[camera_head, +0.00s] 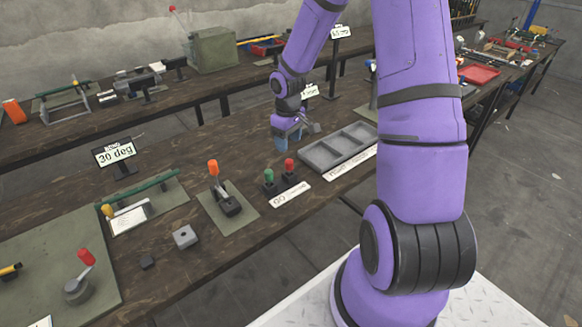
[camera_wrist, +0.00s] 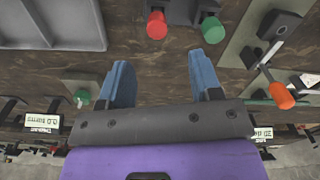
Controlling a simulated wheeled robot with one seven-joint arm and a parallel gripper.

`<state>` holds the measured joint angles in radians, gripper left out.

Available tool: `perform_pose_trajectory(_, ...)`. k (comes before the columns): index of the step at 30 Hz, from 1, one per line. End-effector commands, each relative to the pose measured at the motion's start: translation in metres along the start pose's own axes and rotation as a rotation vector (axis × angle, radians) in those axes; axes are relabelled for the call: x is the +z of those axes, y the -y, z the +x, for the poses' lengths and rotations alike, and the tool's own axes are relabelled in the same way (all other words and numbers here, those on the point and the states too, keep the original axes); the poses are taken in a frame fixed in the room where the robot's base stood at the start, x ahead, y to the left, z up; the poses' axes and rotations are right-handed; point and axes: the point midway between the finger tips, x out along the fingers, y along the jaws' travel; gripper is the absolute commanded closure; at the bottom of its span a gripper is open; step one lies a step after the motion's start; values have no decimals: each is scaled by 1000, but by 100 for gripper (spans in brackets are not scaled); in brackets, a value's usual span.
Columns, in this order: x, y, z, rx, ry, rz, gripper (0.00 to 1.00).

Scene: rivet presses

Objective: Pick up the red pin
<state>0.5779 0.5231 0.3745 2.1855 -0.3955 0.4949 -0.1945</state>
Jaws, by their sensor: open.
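The red pin (camera_head: 289,165) has a rounded red head and stands upright in a black block beside the green pin (camera_head: 269,175). In the wrist view the red pin (camera_wrist: 157,25) is at the top, ahead of the gap between my fingers, with the green pin (camera_wrist: 213,30) to its right. My gripper (camera_head: 281,143) has blue fingers, which are apart and empty in the wrist view (camera_wrist: 160,62). In the head view it is behind and above the pins, not touching them. The lower part of the red pin is hidden in its block.
A grey compartment tray (camera_head: 338,149) lies right of the pins. A lever with an orange knob (camera_head: 214,168) on a green plate stands to their left. A white "GO" label (camera_head: 290,194) lies in front. A "30 deg" sign (camera_head: 115,153) stands farther left.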

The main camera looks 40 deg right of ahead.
Motion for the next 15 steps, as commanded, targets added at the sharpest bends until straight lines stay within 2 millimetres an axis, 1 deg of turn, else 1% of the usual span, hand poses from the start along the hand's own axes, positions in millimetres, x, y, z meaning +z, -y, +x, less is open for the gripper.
perform_pose_trajectory(9,0,0,44,-3,4,-1,42)
perform_pose_trajectory(15,0,0,56,-2,2,-1,42)
